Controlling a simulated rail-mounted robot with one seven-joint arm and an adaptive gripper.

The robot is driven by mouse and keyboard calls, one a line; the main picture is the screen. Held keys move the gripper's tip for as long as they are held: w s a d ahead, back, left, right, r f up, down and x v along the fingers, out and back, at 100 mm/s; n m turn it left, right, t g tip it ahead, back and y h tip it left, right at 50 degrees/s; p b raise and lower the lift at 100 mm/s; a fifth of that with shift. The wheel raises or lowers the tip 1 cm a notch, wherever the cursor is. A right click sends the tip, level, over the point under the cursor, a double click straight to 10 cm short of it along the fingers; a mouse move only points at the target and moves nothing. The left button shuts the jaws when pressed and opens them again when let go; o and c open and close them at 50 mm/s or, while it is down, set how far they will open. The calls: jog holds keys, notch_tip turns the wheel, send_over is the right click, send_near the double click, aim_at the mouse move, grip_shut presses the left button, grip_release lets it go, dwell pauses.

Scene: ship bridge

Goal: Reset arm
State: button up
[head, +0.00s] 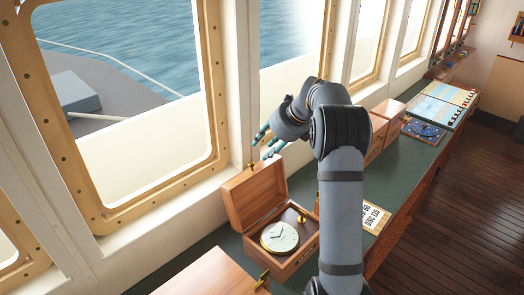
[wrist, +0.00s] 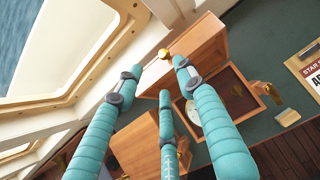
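My gripper (head: 264,143) is held in the air over the counter, above and behind the open lid of a wooden box (head: 308,259). In the wrist view its three teal fingers (wrist: 161,78) are spread apart with nothing between them. My arm rises in the middle of the head view and bends over toward the windows, hiding part of the counter. A white-faced clock (head: 280,237) sits inside the open box. In the wrist view the fingers partly hide the clock (wrist: 193,110).
A closed wooden box (head: 215,275) stands at the front left. Other wooden boxes (head: 385,118) stand farther along the green counter (head: 407,165), with a chart (head: 440,103) beyond. A lettered card (head: 372,215) lies right of my arm. Framed windows (head: 215,90) line the left.

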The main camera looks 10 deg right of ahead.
dwell(0.3)
jog(key=x, duration=1.1)
jog(key=shift+d+f, duration=0.15)
jog(key=shift+f, duration=0.05)
jog(key=shift+r, duration=0.15)
jog(key=v, duration=1.1)
send_near(250, 163)
jog(key=w+f, duration=0.1)
jog(key=shift+a+f, duration=0.15)
jog(key=shift+a, duration=0.15)
